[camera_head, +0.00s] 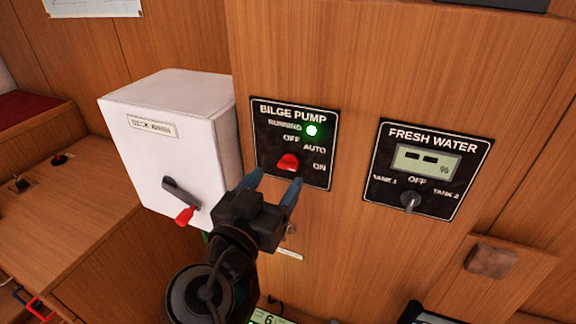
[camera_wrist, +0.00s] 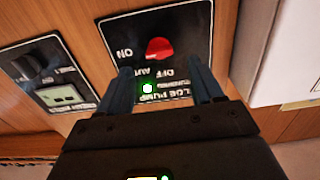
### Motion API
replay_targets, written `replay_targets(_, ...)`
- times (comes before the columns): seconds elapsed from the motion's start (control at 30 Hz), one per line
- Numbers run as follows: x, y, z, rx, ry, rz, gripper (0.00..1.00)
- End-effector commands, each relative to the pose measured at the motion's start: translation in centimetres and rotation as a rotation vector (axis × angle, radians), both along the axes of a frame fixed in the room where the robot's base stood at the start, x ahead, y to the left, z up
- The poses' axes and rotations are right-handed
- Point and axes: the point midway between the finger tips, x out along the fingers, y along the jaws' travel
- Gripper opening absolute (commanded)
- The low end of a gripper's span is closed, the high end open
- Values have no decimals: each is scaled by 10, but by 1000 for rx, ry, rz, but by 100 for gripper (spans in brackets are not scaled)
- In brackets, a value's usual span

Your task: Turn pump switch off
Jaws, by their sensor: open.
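The bilge pump panel (camera_head: 264,150) is a black plate on the wood wall, marked RUNNING, OFF, AUTO and ON. Its red switch knob (camera_head: 288,162) sits low on the panel, and the green running light (camera_head: 312,131) is lit. I cannot tell for sure which mark the knob points to. My gripper (camera_head: 272,183) is open and empty, just in front of the panel's lower edge. In the wrist view the panel is upside down, and the red knob (camera_wrist: 159,48) lies beyond the fingertips, between and apart from them.
A white deck wash box (camera_head: 165,150) with a red-tipped lever (camera_head: 183,202) juts out left of the panel. A fresh water panel (camera_head: 420,168) with a display and grey knob is on the right. A small brown block (camera_head: 490,262) sits lower right.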

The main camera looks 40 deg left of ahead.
Motion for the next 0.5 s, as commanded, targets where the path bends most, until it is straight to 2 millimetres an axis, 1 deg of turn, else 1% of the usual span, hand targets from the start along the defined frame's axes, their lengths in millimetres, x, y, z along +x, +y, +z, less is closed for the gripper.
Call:
replay_targets(0.03, 9, 2, 2, -2, 1, -3, 66)
replay_targets(0.1, 20, 4, 3, -2, 0, -2, 66)
replay_targets(0.23, 37, 8, 2, -1, 1, -2, 66)
replay_targets(0.33, 44, 10, 1, -1, 1, -1, 66)
replay_targets(0.5, 49, 11, 0, -1, 1, 0, 66)
